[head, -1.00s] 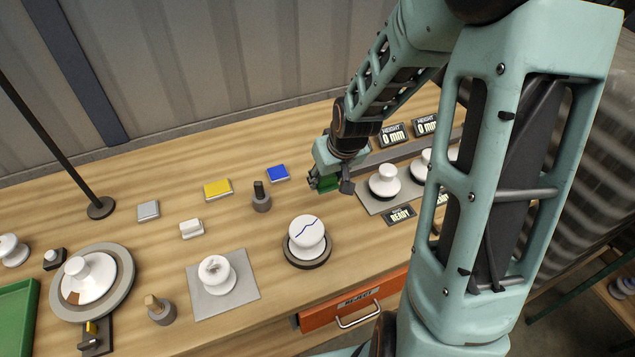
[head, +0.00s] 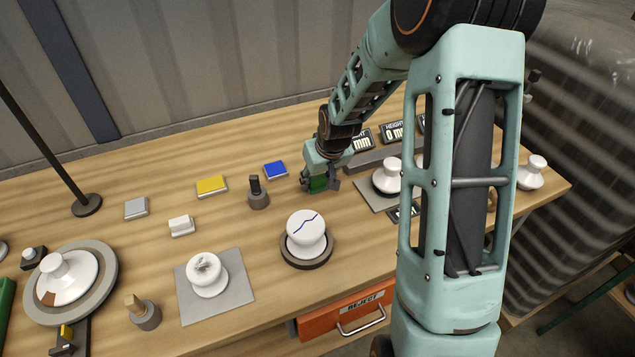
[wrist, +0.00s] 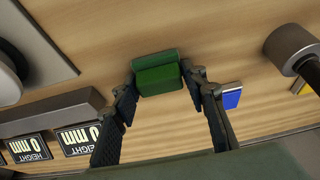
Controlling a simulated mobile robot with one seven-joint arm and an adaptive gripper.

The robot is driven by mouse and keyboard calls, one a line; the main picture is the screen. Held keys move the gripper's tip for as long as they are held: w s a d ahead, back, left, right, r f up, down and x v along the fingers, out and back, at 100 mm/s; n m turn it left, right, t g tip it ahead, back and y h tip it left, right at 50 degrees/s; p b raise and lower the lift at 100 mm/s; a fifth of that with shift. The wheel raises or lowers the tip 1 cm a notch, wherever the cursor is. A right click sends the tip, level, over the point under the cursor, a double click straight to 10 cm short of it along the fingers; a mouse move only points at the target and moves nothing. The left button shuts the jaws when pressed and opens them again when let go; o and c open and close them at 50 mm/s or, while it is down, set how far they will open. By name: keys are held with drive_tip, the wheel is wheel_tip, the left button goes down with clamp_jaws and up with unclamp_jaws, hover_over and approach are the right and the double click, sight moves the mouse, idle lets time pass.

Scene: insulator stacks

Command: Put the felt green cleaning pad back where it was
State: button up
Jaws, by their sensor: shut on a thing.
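The felt green cleaning pad (head: 318,184) is between the fingers of my gripper (head: 319,182), to the right of the blue pad (head: 275,170) near the back of the bench. In the wrist view the green pad (wrist: 158,78) sits at the fingertips of my gripper (wrist: 160,88), which is shut on it. The blue pad (wrist: 231,97) shows just right of the right finger. The green pad is close over the wood; I cannot tell whether it touches.
The yellow pad (head: 211,186) and grey pad (head: 136,208) lie left of the blue one. A dark-handled tool (head: 257,194) stands in front of the blue pad. A white insulator (head: 387,176) on a gauge plate is to the right. Bare wood surrounds the gripper.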

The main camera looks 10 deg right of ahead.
drive_tip(key=shift+r, duration=0.1)
drive_tip(key=o, duration=1.1)
drive_tip(key=shift+s+r, duration=0.1)
drive_tip(key=shift+r, duration=0.2)
drive_tip(key=v, duration=1.1)
drive_tip(key=shift+s+d+r, duration=0.1)
drive_tip(key=shift+r, duration=0.1)
